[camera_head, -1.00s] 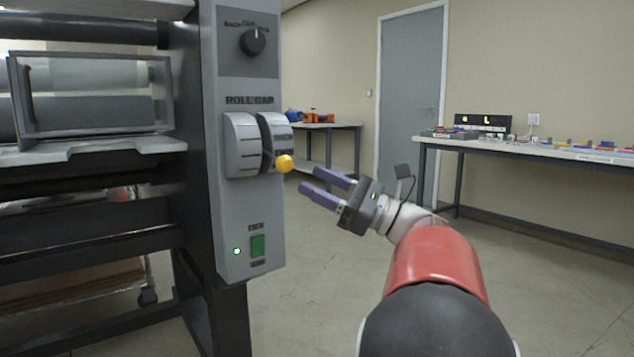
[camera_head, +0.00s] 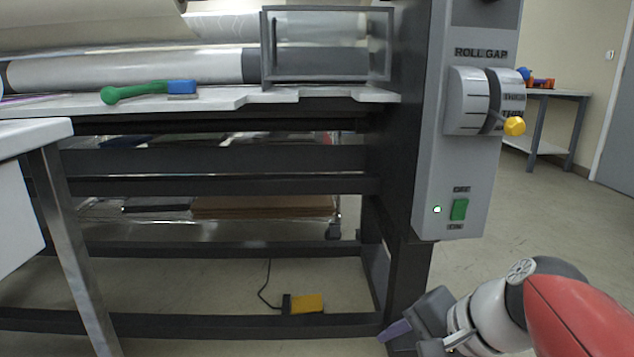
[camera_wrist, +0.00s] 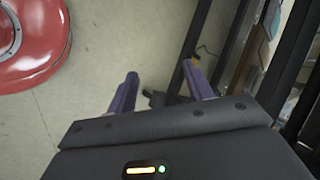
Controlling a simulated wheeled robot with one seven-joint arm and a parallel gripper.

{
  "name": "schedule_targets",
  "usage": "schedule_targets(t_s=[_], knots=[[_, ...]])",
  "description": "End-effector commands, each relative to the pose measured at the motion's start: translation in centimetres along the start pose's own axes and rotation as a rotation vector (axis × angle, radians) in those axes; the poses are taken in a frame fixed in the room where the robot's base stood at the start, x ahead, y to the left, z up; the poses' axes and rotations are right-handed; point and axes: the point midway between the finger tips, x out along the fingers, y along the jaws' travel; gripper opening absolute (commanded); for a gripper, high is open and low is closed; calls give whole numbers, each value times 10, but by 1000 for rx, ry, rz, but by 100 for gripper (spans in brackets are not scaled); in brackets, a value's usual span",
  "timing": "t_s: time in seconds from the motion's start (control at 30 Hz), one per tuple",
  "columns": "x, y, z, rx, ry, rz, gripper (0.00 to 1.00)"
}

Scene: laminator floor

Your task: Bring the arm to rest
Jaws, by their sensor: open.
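My gripper (camera_head: 392,334) is low at the bottom of the head view, in front of the foot of the machine's right leg. In the wrist view its two purple fingers (camera_wrist: 160,88) are spread apart with nothing between them. Floor and dark frame bars show beyond the fingers. The laminator's control panel (camera_head: 465,205) stands above and behind my gripper, with the roll gap lever's yellow knob (camera_head: 514,126) well clear of it.
A yellow foot pedal (camera_head: 307,303) lies on the floor under the machine. A green-handled brush with a blue head (camera_head: 182,88) lies on the machine's bed. A white table (camera_head: 35,135) stands at the left. Open floor lies to the right.

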Motion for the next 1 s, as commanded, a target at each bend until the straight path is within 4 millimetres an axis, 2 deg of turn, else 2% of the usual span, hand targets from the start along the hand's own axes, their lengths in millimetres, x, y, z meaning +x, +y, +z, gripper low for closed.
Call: schedule_targets(t_s=[0.03, 0.1, 0.2, 0.37, 0.43, 0.7, 0.87, 1.0], knots=[[5, 16, 10, -141, 42, 71, 51], [10, 37, 15, -319, 98, 162, 51], [12, 59, 17, -556, 167, 271, 51], [11, 82, 16, -915, 264, 423, 51], [-8, 69, 15, -942, 271, 438, 51], [-55, 34, 20, -930, 268, 437, 51], [-72, 21, 22, -928, 268, 436, 51], [-73, 20, 22, -927, 267, 436, 51]])
